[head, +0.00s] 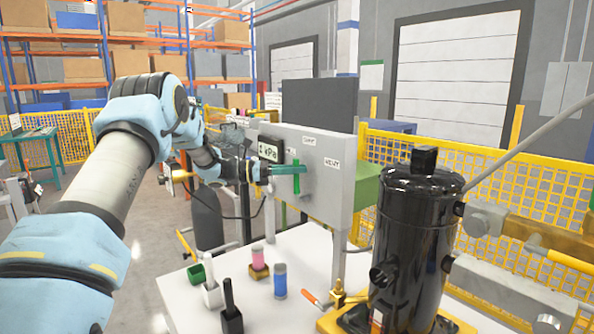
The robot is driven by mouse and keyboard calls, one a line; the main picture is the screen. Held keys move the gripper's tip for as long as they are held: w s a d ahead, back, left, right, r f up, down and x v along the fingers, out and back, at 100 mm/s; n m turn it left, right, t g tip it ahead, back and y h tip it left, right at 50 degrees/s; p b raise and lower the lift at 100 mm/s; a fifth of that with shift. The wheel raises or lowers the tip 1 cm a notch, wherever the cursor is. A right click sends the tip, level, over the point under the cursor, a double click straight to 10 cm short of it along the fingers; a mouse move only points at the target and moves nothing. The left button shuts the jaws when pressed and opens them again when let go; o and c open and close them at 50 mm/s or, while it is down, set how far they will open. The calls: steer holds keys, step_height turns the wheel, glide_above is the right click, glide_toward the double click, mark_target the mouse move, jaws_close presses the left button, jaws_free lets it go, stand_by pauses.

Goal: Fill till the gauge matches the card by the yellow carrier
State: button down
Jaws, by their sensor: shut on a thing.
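My gripper (283,171) is at the front of the grey panel (325,190), shut on a green handle (296,180); the fingers partly cover it. The dark gauge display (270,149) is just above and left of the gripper. It reads what looks like "1 kPa"; any digits further left may be hidden. The panel has small labels, one reading "VENT" (332,163). A yellow carrier (465,324) seems to be the base under the black compressor (415,245). I cannot make out the card or its value.
On the white table (275,315) stand a pink cylinder (258,258), a blue cylinder (280,281), a black-handled item (232,312) and a white holder (211,293). An orange-handled tool (313,298) lies by the compressor. Yellow mesh fencing (400,150) runs behind.

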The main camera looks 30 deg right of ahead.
steer(key=shift+w+a+f+n+h, duration=0.1)
steer(key=shift+w+a+n+h, duration=0.1)
steer(key=shift+w+n+h, duration=0.55)
steer(key=w+a+f+n+t+h+b, duration=0.1)
steer(key=w+f+n+t+h, duration=0.1)
steer(key=n, duration=0.7)
steer(key=shift+w+f+h+b, duration=0.3)
steer(key=shift+w+f+h, duration=0.25)
steer(key=shift+w+h, duration=0.85)
steer(key=shift+w+y, duration=0.3)
steer(key=shift+y, duration=0.05)
steer(key=c, duration=1)
jaws_free()
steer(key=shift+c, duration=0.2)
